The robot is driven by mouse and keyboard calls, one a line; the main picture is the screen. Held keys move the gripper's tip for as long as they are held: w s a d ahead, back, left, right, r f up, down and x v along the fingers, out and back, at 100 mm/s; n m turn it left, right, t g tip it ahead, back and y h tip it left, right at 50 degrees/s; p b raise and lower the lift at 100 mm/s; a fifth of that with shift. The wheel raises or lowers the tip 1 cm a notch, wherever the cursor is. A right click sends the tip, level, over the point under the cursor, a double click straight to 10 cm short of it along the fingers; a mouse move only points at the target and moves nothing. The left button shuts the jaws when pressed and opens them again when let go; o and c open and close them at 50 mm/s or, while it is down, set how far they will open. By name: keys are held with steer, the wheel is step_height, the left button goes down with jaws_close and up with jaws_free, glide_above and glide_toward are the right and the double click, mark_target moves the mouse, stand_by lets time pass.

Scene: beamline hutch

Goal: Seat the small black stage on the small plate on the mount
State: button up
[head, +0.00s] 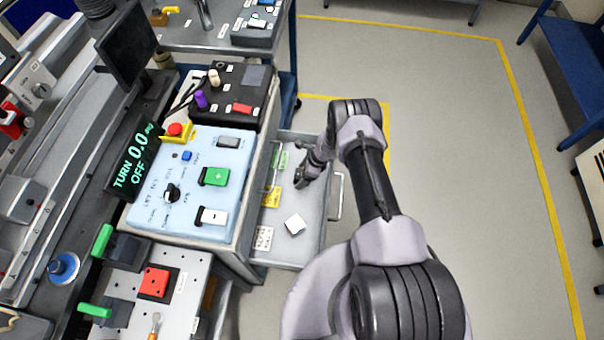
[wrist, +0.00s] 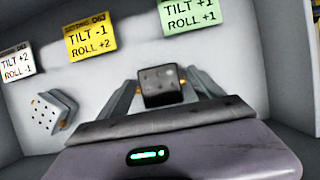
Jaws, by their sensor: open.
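The small black stage (wrist: 160,86) is a dark cube-like block with small holes on top and orange bits at its sides. It is in the open grey drawer (head: 312,250). My gripper (wrist: 165,92) is open, with one finger on each side of the black stage. I cannot tell whether either finger touches it. In the head view my gripper (head: 308,174) reaches down into the drawer, and I cannot make out the black stage there. I cannot clearly identify the mount or its small plate. A red square block (head: 154,282) sits on a perforated plate at the lower left.
A white block (head: 294,224) lies in the drawer, also in the wrist view (wrist: 54,111). White (wrist: 17,62), yellow (wrist: 90,36) and green (wrist: 190,15) tilt/roll labels are on the drawer floor. A pale blue control panel (head: 190,180) stands left of the drawer. Open floor lies right.

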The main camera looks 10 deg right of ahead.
steer(key=shift+r+p, duration=0.25)
steer(key=shift+p, duration=0.15)
steer(key=w+p+v, duration=0.1)
steer(key=p+v, duration=0.6)
steer(key=v, duration=1)
steer(key=w+a+r+n, duration=0.1)
steer(key=w+r+n, duration=0.1)
steer(key=r, duration=0.8)
steer(key=w+a+r+n, duration=0.1)
steer(key=w+r+n, duration=0.1)
steer(key=r, duration=0.8)
steer(key=s+a+r+n+t, duration=0.1)
steer(key=s+a+r+n, duration=0.15)
steer(key=r, duration=0.65)
steer(key=s+a+r+n+t, duration=0.1)
steer(key=s+a+r+n, duration=0.15)
steer(key=r, duration=0.65)
steer(key=s+a+r+n+h, duration=0.1)
steer(key=s+r+n, duration=0.1)
steer(key=s+r, duration=0.4)
steer(key=s+a+r+n, duration=0.2)
steer(key=s+r+n, duration=0.1)
steer(key=s+r, duration=0.25)
steer(key=s+n+t+h+b, duration=0.1)
steer(key=s+n+t+b, duration=0.1)
steer(key=s, duration=1.2)
steer(key=shift+s+f+n+b, duration=0.2)
steer(key=shift+s+n+b, duration=0.25)
steer(key=shift+n, duration=0.65)
